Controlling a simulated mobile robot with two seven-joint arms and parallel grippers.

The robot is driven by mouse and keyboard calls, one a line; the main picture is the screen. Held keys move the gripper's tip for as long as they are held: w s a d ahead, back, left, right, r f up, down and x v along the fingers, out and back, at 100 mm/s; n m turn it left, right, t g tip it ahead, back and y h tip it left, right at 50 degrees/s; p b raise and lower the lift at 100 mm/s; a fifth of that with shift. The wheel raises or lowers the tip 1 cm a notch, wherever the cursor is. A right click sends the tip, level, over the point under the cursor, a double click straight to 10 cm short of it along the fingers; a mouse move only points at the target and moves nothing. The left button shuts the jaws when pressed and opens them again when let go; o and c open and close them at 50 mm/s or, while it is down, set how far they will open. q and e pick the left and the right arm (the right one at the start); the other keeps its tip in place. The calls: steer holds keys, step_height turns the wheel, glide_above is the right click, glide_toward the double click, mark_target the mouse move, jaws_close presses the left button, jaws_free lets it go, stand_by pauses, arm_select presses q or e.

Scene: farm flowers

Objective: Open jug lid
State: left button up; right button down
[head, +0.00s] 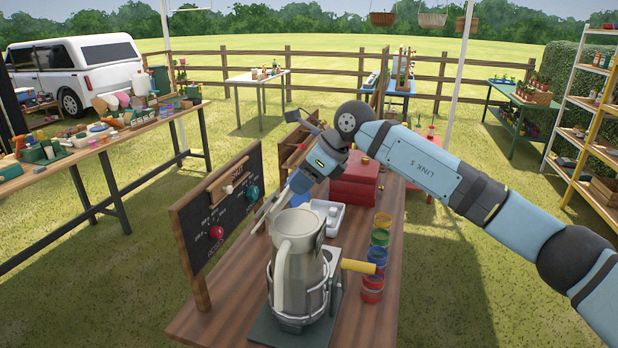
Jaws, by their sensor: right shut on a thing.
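A tall cream jug (301,268) stands upright in a metal ring holder on a grey base at the near end of the wooden table. Its handle faces me, and its top looks covered, but I cannot make out the lid clearly. My right gripper (268,212) reaches in from the right, just behind and left of the jug's top, with its fingers pointing down and left. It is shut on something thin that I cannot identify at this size. I cannot tell whether the fingers touch the jug. My left gripper is not in view.
A dark board (222,205) with coloured knobs stands along the table's left edge. Coloured jars (378,254) line the right edge, beside a yellow handle (358,266). A cluttered table (110,142) stands at left.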

steer(key=a+r+h+p, duration=0.1)
steer(key=w+a+r+h, duration=0.1)
steer(key=shift+a+g+h+p, duration=0.35)
steer(key=shift+a+g+h, duration=0.05)
steer(key=a+h, duration=0.1)
steer(key=a, duration=0.1)
steer(key=w+a+h, duration=0.1)
steer(key=shift+a+r+g+p, duration=0.1)
steer(key=shift+a+g+p, duration=0.2)
steer(key=shift+a+p, duration=0.05)
steer(key=shift+a, duration=0.15)
stand_by(0.5)
